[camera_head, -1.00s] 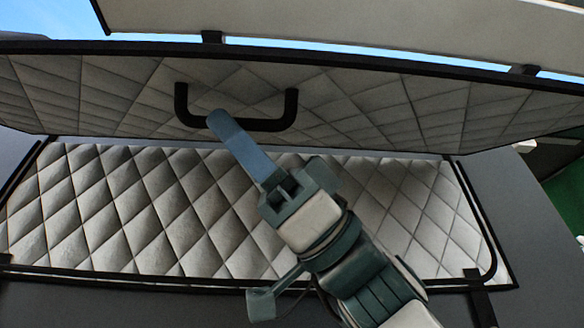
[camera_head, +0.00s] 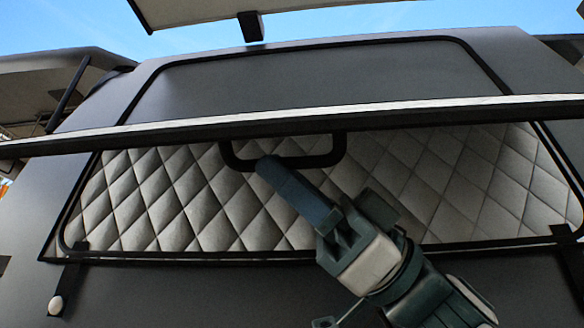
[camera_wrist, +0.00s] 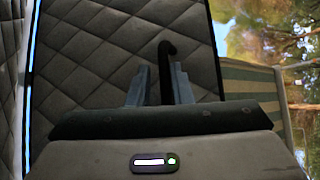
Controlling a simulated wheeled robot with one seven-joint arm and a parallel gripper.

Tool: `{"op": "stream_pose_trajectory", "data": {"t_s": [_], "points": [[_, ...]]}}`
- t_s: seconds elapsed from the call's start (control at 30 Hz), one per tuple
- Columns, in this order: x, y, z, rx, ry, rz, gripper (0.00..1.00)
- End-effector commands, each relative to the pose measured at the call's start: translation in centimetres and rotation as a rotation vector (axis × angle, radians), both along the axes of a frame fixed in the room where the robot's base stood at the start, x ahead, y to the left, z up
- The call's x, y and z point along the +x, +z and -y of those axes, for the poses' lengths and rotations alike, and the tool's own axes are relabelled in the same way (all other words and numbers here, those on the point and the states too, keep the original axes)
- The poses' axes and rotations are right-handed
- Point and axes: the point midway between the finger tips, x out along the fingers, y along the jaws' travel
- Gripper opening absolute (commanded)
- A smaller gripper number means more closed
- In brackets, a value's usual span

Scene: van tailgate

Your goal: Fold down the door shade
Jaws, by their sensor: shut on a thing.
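The door shade (camera_head: 420,112) shows in the head view almost edge-on, as a long thin dark strip with a pale line across the picture. Its dark U-shaped handle (camera_head: 335,150) hangs below the strip. My gripper (camera_head: 268,168) reaches up from the lower right with its blue-grey fingers at the handle. In the wrist view the quilted face of the shade (camera_wrist: 85,55) fills much of the picture. The handle (camera_wrist: 166,60) stands between the two fingers of my gripper (camera_wrist: 160,88), which is shut on it. The exact finger contact is hard to see.
Behind the shade is a quilted grey window panel (camera_head: 150,200) in a black frame on the dark van body (camera_head: 190,290). A dark panel (camera_head: 300,75) lies above, under a pale overhang (camera_head: 230,8). A black bracket (camera_head: 70,280) with a white knob is at lower left.

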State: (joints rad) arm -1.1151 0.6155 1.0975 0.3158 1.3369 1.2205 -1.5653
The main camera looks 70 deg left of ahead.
Motion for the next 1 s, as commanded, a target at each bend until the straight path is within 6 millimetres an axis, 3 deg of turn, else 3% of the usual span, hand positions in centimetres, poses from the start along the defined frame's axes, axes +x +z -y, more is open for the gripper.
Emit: {"op": "stream_pose_trajectory", "data": {"t_s": [0.1, 0.13, 0.57, 0.77, 1.0], "points": [[0.7, 0.4, -0.9, -0.021, -0.021, -0.024, 0.00], [0.7, 0.3, -0.9, -0.021, -0.021, -0.024, 0.20], [0.6, 0.4, -0.6, -0.017, -0.019, -0.023, 0.20], [0.6, 1.7, -0.6, -0.016, -0.019, -0.022, 0.21], [0.6, 4.7, -0.6, -0.016, -0.019, -0.018, 0.51]]}}
